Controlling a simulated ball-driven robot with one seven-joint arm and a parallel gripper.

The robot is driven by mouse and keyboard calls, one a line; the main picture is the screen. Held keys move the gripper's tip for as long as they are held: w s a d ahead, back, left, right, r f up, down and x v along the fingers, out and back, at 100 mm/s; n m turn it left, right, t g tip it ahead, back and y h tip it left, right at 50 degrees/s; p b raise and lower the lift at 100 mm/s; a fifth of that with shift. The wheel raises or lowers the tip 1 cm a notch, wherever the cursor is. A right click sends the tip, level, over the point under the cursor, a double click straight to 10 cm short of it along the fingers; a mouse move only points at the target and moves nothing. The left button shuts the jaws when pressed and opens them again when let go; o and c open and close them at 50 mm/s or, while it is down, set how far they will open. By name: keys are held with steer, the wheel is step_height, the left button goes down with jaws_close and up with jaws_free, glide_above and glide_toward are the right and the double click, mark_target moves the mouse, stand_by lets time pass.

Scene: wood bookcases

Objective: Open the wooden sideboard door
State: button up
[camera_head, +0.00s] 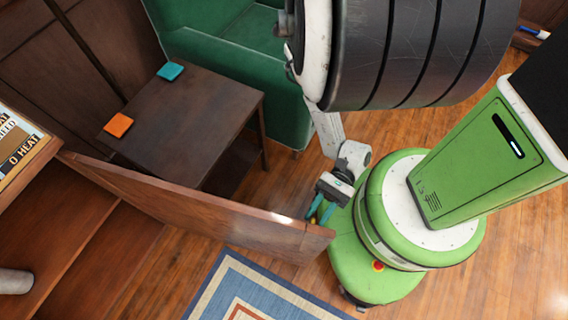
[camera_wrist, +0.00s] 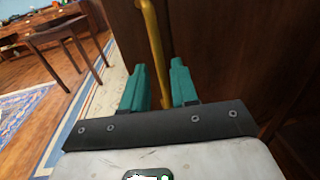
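The wooden sideboard door (camera_head: 200,209) stands swung wide open, reaching out from the sideboard (camera_head: 62,215) at the left. The sideboard's inside shelves show. My gripper (camera_head: 321,212) is at the door's free end, on its outer face. In the wrist view, the brass bar handle (camera_wrist: 154,38) runs down between the teal fingertips of my gripper (camera_wrist: 159,66). Exact contact is hard to see. Most of the handle is hidden in the head view.
A dark wood side table (camera_head: 190,115) with a teal and an orange coaster stands behind the door, beside a green armchair (camera_head: 235,60). A blue-bordered rug (camera_head: 250,290) lies in front. Bare wood floor (camera_head: 500,270) is free at the right.

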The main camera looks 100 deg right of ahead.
steer(key=v, duration=0.7)
steer(key=shift+b, duration=0.45)
steer(key=shift+s+d, duration=0.1)
